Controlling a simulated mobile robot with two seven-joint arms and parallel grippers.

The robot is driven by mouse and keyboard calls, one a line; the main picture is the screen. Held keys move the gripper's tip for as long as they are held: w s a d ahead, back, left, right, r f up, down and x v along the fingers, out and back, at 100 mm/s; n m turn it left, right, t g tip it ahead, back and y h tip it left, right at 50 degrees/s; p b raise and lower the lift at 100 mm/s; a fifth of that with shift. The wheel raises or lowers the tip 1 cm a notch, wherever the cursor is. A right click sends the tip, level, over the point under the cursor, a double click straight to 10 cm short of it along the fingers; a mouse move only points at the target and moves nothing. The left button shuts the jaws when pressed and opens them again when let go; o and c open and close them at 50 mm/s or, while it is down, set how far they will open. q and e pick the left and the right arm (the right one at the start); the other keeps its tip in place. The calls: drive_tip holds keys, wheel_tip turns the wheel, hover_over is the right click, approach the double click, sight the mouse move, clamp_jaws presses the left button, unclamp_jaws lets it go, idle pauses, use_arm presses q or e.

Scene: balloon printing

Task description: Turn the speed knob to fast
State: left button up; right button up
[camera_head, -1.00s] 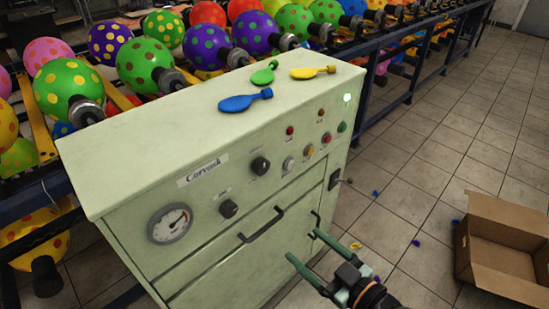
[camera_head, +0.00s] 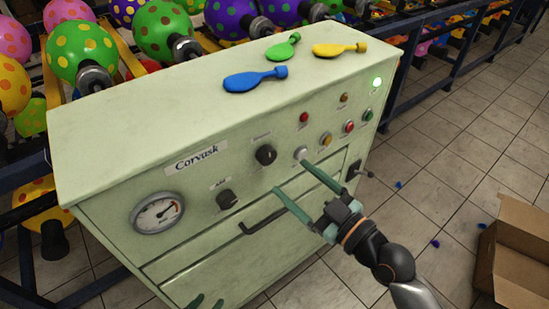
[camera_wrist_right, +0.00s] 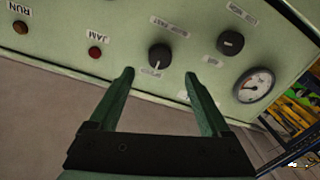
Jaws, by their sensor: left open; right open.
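The black speed knob (camera_head: 265,155) is on the front panel of the pale green machine (camera_head: 120,135). In the right wrist view the knob (camera_wrist_right: 160,57) lies ahead of and between the open fingertips, apart from them, with a small pale mark on its lower side. Its labels are too small to read surely. My right gripper (camera_head: 293,178) is open and empty in front of the panel, below and right of the knob. It also shows in the right wrist view (camera_wrist_right: 159,73). Only the fingertips of my left gripper (camera_head: 207,302) show, apart, at the bottom edge.
A second black knob (camera_head: 227,199) and a gauge (camera_head: 158,213) are left of the speed knob. A grey knob (camera_head: 300,154) and several coloured buttons are to its right. A handle (camera_head: 262,221) sticks out below. Flat balloons lie on top. An open box (camera_head: 520,255) stands right.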

sight(270, 159)
drive_tip(key=x, duration=0.7)
drive_tip(key=shift+w, duration=0.15)
drive_tip(key=shift+c, duration=0.3)
clamp_jaws()
